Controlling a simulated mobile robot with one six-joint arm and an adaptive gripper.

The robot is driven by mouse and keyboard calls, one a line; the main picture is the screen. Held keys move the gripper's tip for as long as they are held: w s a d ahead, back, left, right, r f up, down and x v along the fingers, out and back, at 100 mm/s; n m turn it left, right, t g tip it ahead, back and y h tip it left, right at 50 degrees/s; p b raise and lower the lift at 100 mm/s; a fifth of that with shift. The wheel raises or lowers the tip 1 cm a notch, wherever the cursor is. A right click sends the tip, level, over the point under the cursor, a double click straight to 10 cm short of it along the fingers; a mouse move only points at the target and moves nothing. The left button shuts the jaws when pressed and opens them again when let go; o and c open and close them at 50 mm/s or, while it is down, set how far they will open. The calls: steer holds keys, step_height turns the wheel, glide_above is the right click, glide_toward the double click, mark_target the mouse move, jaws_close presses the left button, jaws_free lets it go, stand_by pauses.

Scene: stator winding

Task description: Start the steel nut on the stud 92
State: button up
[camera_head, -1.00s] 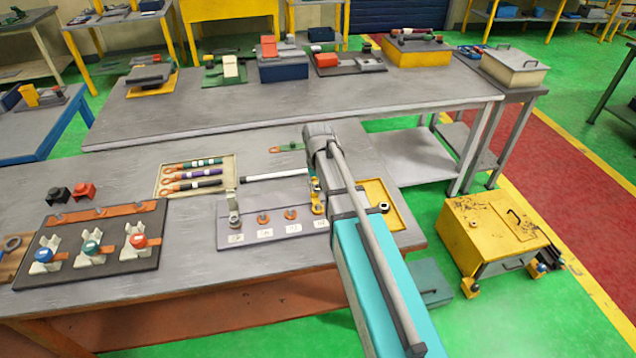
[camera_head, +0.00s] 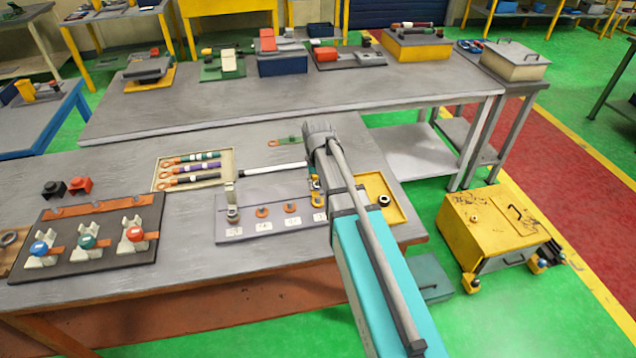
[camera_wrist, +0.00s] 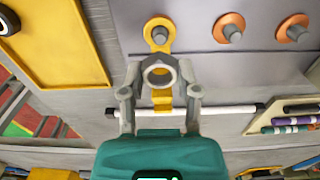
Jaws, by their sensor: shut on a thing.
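My gripper (camera_wrist: 160,95) is shut on a steel nut (camera_wrist: 160,65), held between its two fingertips in the wrist view. The nut's open bore shows. Just beyond it in that view, a stud (camera_wrist: 158,34) rises through a yellow lug (camera_wrist: 160,49) on the grey stud plate (camera_wrist: 195,38). The nut looks apart from this stud; the height between them cannot be told. The plate's number labels (camera_head: 263,226) are too small to read.
Two studs with orange lugs (camera_wrist: 230,27) (camera_wrist: 293,28) stand beside the yellow one. A yellow tray (camera_head: 400,212) with another nut (camera_head: 385,200) lies right of the plate. A white rod (camera_head: 273,168) lies behind. A cable tray (camera_head: 165,186) and terminal board (camera_head: 30,272) are left.

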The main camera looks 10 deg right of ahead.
mark_target(317, 198)
steer(key=shift+f+b, duration=1.95)
steer(key=shift+f, duration=0.25)
steer(key=shift+s+f+b, duration=0.1)
steer(key=shift+f+b, duration=0.65)
stand_by(2.0)
steer(key=shift+m, duration=3.2)
steer(key=o, duration=1.1)
steer(key=shift+r, duration=0.1)
